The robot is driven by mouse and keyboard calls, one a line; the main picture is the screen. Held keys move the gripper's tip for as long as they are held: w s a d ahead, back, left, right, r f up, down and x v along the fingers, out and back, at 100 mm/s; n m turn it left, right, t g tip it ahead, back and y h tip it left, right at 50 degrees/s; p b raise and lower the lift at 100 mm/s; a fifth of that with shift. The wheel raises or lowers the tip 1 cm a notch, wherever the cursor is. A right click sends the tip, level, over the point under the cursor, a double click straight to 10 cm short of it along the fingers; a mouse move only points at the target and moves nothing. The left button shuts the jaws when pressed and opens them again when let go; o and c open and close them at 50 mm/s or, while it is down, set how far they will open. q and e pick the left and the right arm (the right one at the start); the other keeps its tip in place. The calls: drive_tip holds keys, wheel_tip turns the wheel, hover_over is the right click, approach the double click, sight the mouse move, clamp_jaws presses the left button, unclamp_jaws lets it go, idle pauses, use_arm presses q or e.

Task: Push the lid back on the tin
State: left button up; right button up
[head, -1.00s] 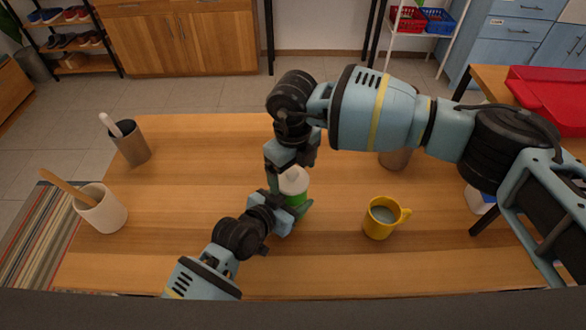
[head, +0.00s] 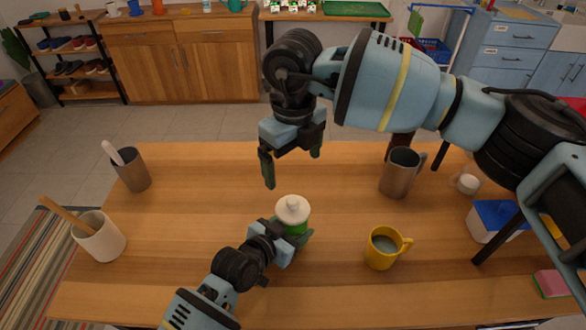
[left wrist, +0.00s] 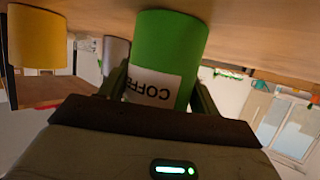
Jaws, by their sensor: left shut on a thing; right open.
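The green coffee tin (head: 297,229) stands on the table, and its label shows upside down in the left wrist view (left wrist: 165,60). Its cream lid (head: 292,209) with a small knob sits on top of the tin; I cannot tell whether it is fully seated. My left gripper (head: 291,238) is shut on the tin's body from the near left side. My right gripper (head: 293,170) is open and empty, raised above and behind the tin, with its fingers pointing down and clear of the lid.
A yellow mug (head: 380,250) stands right of the tin, and a metal cup (head: 397,175) behind it. A grey holder (head: 131,172) and a white holder (head: 98,240) with wooden utensil stand at left. A blue-lidded box (head: 494,221) is at right. The table's back middle is clear.

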use_arm(q)
drive_tip(key=o, duration=1.5)
drive_tip(key=shift+c, duration=0.2)
drive_tip(key=shift+v, duration=3.95)
use_arm(e)
drive_tip(key=shift+r, duration=0.65)
